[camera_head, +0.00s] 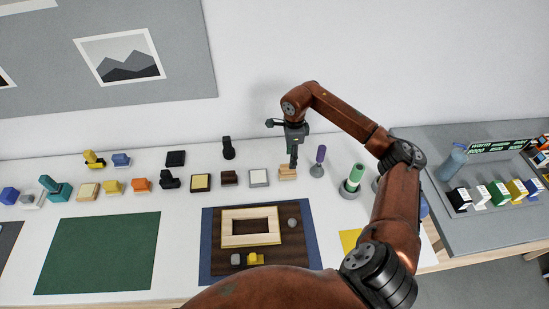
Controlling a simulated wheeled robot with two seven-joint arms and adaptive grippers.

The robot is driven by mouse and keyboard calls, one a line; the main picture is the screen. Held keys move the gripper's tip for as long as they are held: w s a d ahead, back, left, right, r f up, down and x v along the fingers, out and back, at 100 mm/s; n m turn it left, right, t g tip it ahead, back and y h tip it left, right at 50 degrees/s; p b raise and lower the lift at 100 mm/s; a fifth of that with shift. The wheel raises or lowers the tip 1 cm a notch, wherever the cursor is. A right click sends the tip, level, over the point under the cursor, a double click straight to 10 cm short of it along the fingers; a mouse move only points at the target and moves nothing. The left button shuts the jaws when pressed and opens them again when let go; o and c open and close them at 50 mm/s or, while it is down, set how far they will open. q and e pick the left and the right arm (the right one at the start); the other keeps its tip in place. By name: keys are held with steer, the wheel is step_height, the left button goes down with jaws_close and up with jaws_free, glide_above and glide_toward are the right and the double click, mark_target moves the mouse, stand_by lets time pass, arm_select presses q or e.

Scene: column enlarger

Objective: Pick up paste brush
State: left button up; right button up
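My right gripper (294,157) points down at the back of the white table, at the end of a rust-brown arm. Its fingers look close together and reach the top of a small tan wooden block-shaped piece (287,174), which may be the paste brush; I cannot tell for certain. Whether the fingers grip it or only stand over it is too small to tell. Just right of it stands a purple-handled upright piece (320,156) on a round grey foot, apart from the gripper. My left gripper is not in view.
A green cylinder (356,173) in a pale holder stands further right. Small blocks and stamp-like pieces line the table's left back. A wooden frame (229,240) lies on a dark board in front. The green mat (98,252) is clear. A grey side table (465,229) holds boxes.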

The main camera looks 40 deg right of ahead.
mark_target(288, 166)
steer(key=shift+w+f, duration=0.1)
steer(key=shift+w, duration=0.2)
steer(key=shift+s+a+f, duration=0.1)
steer(key=shift+s+f, duration=0.1)
steer(key=shift+f, duration=0.3)
steer(key=shift+s+f, duration=0.15)
steer(key=shift+f, duration=0.3)
steer(key=shift+w+a+f+p, duration=0.15)
steer(key=shift+w+f+p, duration=0.15)
steer(key=shift+f, duration=0.35)
steer(key=shift+w+a+f+p, duration=0.1)
steer(key=shift+w+f+p, duration=0.2)
steer(key=shift+f, duration=0.3)
step_height(288, 166, down, 2)
steer(key=shift+s+f, duration=0.1)
steer(key=shift+f, duration=0.2)
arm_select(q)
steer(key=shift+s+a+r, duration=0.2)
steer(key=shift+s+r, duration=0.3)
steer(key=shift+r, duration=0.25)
arm_select(e)
steer(key=shift+d+f, duration=0.1)
steer(key=shift+f, duration=0.05)
steer(key=c, duration=0.6)
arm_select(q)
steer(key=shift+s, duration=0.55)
arm_select(e)
jaws_close()
